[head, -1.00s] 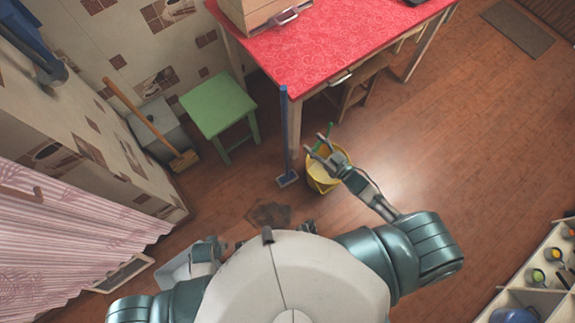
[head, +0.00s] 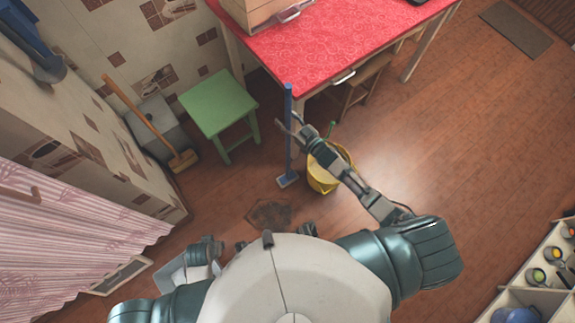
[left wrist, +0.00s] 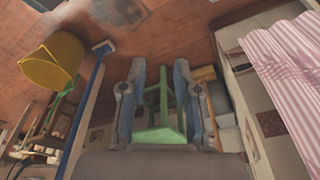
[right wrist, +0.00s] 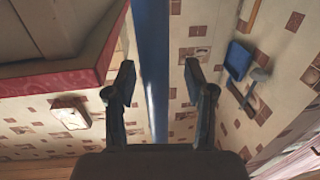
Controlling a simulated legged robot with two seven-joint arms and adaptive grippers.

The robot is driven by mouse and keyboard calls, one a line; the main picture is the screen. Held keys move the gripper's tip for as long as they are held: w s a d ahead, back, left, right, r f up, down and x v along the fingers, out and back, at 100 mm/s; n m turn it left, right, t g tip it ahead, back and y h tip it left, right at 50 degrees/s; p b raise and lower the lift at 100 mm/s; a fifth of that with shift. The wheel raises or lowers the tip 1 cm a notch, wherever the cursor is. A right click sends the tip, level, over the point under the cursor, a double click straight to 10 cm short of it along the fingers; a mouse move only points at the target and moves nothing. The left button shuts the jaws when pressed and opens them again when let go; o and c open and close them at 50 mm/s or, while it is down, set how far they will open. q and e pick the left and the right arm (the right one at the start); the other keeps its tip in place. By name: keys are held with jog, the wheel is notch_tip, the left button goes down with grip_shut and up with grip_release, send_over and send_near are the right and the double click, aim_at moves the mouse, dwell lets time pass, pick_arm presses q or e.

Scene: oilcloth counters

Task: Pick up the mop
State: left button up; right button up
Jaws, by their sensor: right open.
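The mop (head: 288,110), with a long blue handle and a small flat blue head, stands nearly upright on the floor by the red table's near corner. It also shows in the left wrist view (left wrist: 86,107). My right gripper (head: 284,127) is open at the upper part of the handle. In the right wrist view the blue handle (right wrist: 154,60) passes between the spread fingers; I cannot tell whether they touch it. My left gripper (left wrist: 160,85) is open and empty, low beside my body in the head view; the stool shows beyond its fingers.
A yellow bucket (head: 322,183) stands right of the mop head, partly under my right forearm. A red-topped table (head: 330,45) and a green stool (head: 218,103) are behind. A wooden-handled broom (head: 145,120) leans at the left. A dark stain (head: 269,214) marks the floor. Open floor lies right.

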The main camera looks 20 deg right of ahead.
jog(key=shift+a, duration=0.15)
jog(key=shift+c, duration=0.5)
jog(key=c, duration=0.4)
jog(key=shift+d, duration=0.35)
jog(key=c, duration=0.4)
jog(key=shift+d, duration=0.35)
grip_shut()
jog(key=shift+a, duration=0.1)
